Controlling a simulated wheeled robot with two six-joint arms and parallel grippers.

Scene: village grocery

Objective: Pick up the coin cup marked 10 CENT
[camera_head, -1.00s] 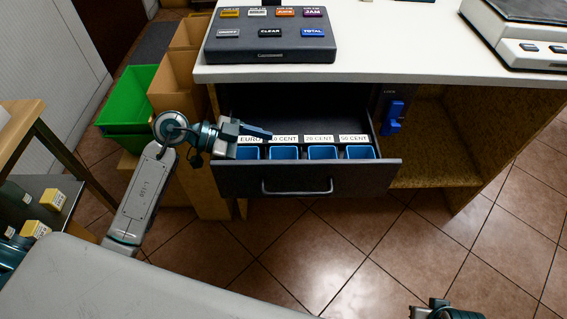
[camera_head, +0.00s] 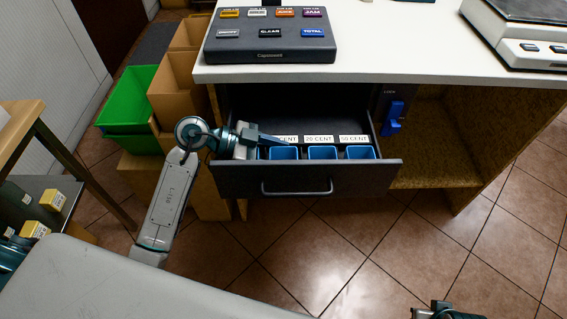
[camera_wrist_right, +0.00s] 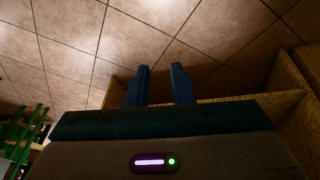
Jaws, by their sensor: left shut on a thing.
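The drawer (camera_head: 230,181) under the counter is open, with a row of blue coin cups. The cup marked 10 CENT (camera_head: 284,154) is second from the left, standing in the drawer; my left gripper hides part of its label. My left gripper (camera_head: 280,140) reaches in from the left, fingers pointing right, shut on the rear rim of this cup; the contact itself is small and hard to see. The EURO cup and label are mostly hidden behind the gripper. My right gripper (camera_wrist_right: 160,85) is open and empty, pointing over the tiled floor.
The 20 CENT cup (camera_head: 322,154) and 50 CENT cup (camera_head: 360,153) stand to the right. The counter top (camera_head: 400,70) overhangs the drawer. Cardboard boxes (camera_head: 185,85) and a green crate (camera_head: 128,97) stand at left. Floor in front of the drawer is clear.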

